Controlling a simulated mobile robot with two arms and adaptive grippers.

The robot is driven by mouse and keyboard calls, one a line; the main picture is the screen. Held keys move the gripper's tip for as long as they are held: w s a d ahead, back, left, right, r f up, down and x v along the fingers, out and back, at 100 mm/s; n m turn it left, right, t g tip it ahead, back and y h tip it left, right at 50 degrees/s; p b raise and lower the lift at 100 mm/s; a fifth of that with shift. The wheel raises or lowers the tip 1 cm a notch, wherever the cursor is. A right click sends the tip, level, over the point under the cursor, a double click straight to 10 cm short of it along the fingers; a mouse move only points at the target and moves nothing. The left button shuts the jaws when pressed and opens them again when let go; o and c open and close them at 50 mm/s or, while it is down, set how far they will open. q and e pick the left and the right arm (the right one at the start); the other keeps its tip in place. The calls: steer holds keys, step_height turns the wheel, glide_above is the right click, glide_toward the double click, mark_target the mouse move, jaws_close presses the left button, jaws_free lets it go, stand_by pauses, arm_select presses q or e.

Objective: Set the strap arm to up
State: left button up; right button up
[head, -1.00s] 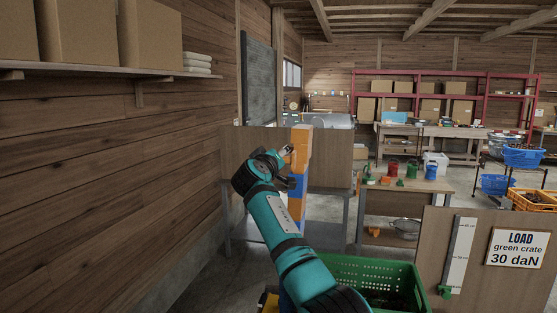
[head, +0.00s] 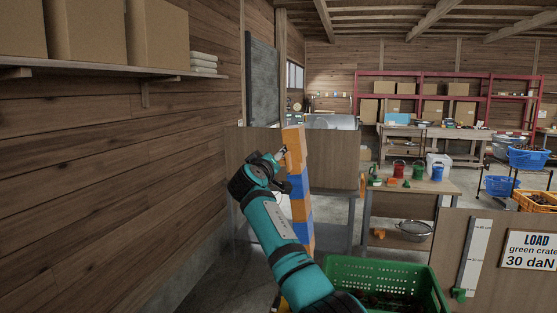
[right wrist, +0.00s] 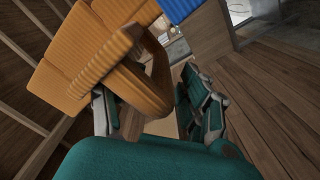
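A tall post of orange and blue blocks (head: 298,180) stands in front of a brown panel in the head view. My right gripper (head: 280,153) is at its upper left side, small and partly hidden by my wrist. In the right wrist view a ribbed orange band (right wrist: 140,85), which looks like the strap arm, sticks out from the orange blocks (right wrist: 75,50). It reaches into the space between the fingers of my right gripper (right wrist: 160,105). The fingers are apart, with a gap beside the band. I cannot tell whether the left finger touches it. My left gripper is out of view.
A green crate (head: 345,268) with dark contents stands below, right of my arm. A board with a scale (head: 470,255) and a load sign (head: 532,248) is at the right. A plank wall (head: 120,170) runs along the left. A bench with pots (head: 420,187) stands behind.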

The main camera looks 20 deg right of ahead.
steer(key=shift+w+a+f, duration=0.1)
steer(key=shift+a+f, duration=0.1)
steer(key=shift+f, duration=0.3)
steer(key=shift+s+a+f, duration=0.3)
steer(key=shift+s+f, duration=0.15)
steer(key=shift+s, duration=0.25)
steer(key=r+v, duration=0.1)
steer(key=v, duration=0.9)
steer(key=shift+s+a+r, duration=0.15)
steer(key=shift+a+r, duration=0.05)
steer(key=shift+r, duration=0.05)
